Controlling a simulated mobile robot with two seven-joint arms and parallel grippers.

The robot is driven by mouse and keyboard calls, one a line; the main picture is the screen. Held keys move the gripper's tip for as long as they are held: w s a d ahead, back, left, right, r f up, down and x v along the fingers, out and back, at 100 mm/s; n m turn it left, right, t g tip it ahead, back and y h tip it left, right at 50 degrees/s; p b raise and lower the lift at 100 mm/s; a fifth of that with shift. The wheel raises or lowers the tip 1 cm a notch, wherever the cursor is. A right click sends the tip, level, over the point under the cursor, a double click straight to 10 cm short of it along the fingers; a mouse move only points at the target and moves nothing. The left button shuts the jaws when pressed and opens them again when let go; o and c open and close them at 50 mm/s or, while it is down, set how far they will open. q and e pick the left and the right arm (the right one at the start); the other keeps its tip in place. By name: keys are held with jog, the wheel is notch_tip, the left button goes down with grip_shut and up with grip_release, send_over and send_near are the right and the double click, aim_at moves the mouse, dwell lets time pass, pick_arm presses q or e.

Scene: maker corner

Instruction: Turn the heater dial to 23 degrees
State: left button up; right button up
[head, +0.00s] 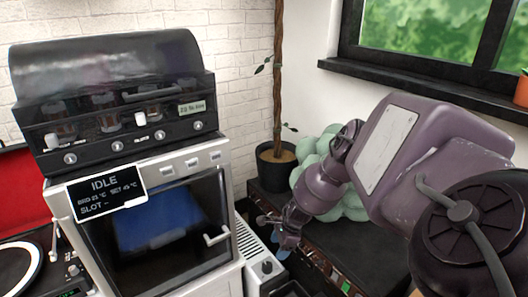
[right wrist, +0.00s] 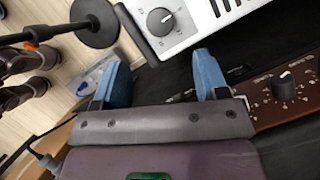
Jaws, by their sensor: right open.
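The white heater (head: 248,246) stands at the right side of the oven-like machine, with slats on its top. Its dark round dial (head: 267,267) is on the front end, just left of and below my right gripper (head: 280,236). In the right wrist view the dial (right wrist: 160,22) has a light pointer line and scale marks around it, too small to read. There my right gripper (right wrist: 163,76) is open, its two blue fingers apart and empty, with the dial beyond the fingertips and not between them. My left gripper is not in view.
A machine (head: 150,215) has a display card (head: 105,192) reading "IDLE", and a black hooded unit (head: 115,90) sits on it. A brown panel with knobs (right wrist: 285,98) lies close right of my fingers. A potted plant (head: 272,165) stands behind. A turntable (head: 22,262) is at left.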

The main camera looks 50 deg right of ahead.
aim_at(268, 265)
jog(key=x, duration=0.1)
jog(key=b+x, duration=0.1)
jog(key=x, duration=0.3)
jog(key=shift+s+f+b, duration=0.25)
jog(key=shift+s+b, duration=0.05)
jog(key=shift+b, duration=0.1)
jog(key=b+x, duration=0.1)
jog(key=x, duration=0.2)
jog(key=shift+w+f, duration=0.15)
jog(key=shift+f, duration=0.05)
jog(key=shift+w+a+f+b, duration=0.2)
jog(key=shift+w+f+b, duration=0.05)
jog(key=shift+f+b, duration=0.2)
jog(key=shift+w, duration=0.1)
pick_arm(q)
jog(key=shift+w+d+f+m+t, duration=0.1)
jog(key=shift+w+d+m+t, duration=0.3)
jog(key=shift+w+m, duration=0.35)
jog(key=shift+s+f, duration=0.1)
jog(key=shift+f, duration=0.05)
pick_arm(e)
jog(key=c, duration=0.9)
